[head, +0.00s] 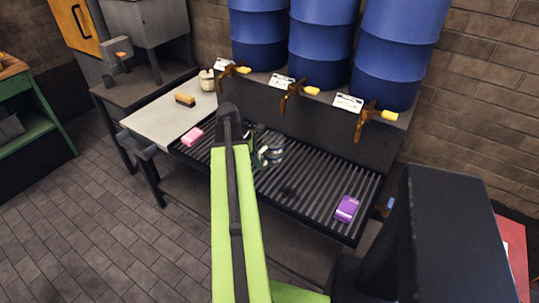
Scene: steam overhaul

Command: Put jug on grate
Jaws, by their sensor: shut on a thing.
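The grate (315,190) is a black ribbed rack below the blue barrels. My gripper (261,156) is over the left-middle part of the grate, mostly hidden behind my green arm. It is shut on a small grey metallic thing, which looks like the jug (276,153). Only part of the jug shows, just right of my arm. I cannot tell whether the jug touches the grate or hangs above it.
A pink block (192,136) lies at the grate's left end and a purple block (347,208) near its right end. Brass taps (298,95) jut out above the grate's back. A pale side table (165,120) holds a brush (185,99) and a jar (207,80).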

